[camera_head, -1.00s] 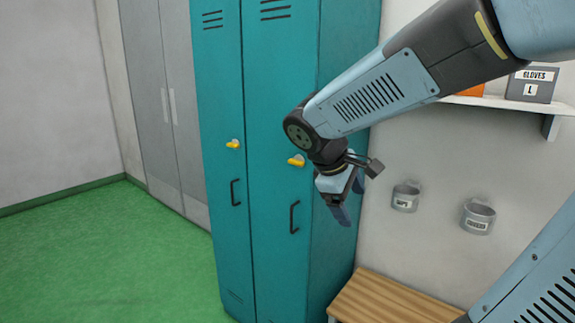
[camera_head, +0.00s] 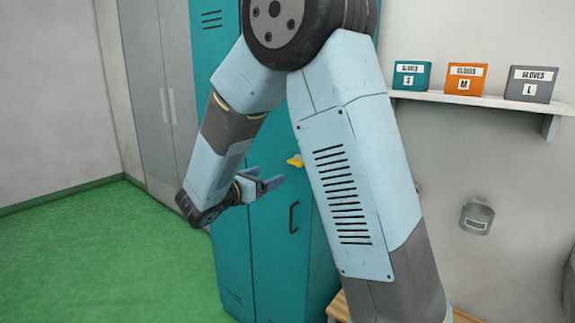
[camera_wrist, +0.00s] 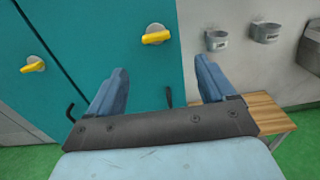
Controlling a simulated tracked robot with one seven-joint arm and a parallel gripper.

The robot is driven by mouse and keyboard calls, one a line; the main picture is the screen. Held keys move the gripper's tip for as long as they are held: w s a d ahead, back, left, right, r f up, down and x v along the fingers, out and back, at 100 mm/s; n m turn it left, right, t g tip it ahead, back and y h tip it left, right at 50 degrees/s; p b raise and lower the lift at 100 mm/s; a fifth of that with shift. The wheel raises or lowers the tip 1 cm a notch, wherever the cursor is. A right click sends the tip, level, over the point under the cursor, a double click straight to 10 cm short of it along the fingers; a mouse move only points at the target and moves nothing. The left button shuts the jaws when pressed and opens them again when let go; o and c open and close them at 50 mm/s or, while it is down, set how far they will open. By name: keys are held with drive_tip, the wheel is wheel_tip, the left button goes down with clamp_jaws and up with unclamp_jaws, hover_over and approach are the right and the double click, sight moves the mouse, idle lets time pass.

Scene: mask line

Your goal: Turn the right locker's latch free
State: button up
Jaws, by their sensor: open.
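The right locker (camera_head: 275,250) is a teal door with a yellow latch (camera_head: 296,161) above a dark bar handle (camera_head: 294,217). In the wrist view the right latch (camera_wrist: 156,36) lies nearly level on a round base, ahead of the fingers and between their lines. The left locker's yellow latch (camera_wrist: 33,65) shows at left in the wrist view; my arm hides it in the head view. My gripper (camera_head: 268,178) is open and empty, left of the right latch and slightly lower in the head view. In the wrist view its blue fingers (camera_wrist: 162,65) stand wide apart, not touching the latch.
A wooden bench (camera_wrist: 262,112) stands right of the lockers, below wall cups (camera_wrist: 217,39). A shelf (camera_head: 475,98) with glove boxes is on the right wall. Grey cabinets (camera_head: 160,110) stand at left. The green floor (camera_head: 100,250) in front is clear.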

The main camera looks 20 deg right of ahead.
sight(293, 163)
drive_tip(key=x, duration=1.3)
drive_tip(key=shift+w, duration=0.5)
